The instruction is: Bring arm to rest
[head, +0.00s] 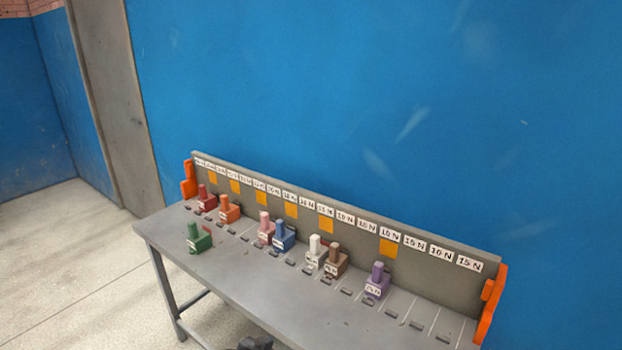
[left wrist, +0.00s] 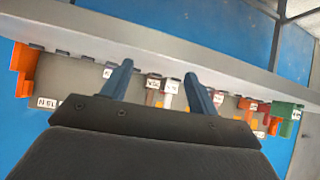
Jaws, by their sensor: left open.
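My left gripper (left wrist: 158,70) shows in the left wrist view with its two blue-grey fingers spread apart and nothing between them. That view is upside down, with the table edge and the blocks beyond the fingertips. In the head view only a small dark shape shows at the bottom edge, and I cannot tell which part it is. My right gripper is in neither view. A grey workbench (head: 225,275) carries a row of coloured blocks with pegs, including green (head: 200,242), blue (head: 284,238), brown (head: 334,262) and purple (head: 377,282).
Red (head: 207,201), orange (head: 229,211), pink (head: 265,230) and white (head: 316,252) blocks also stand along the bench. A grey labelled back panel (head: 440,268) with orange end brackets (head: 490,305) rises behind them. A blue wall (head: 400,90) stands behind; the floor at left is clear.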

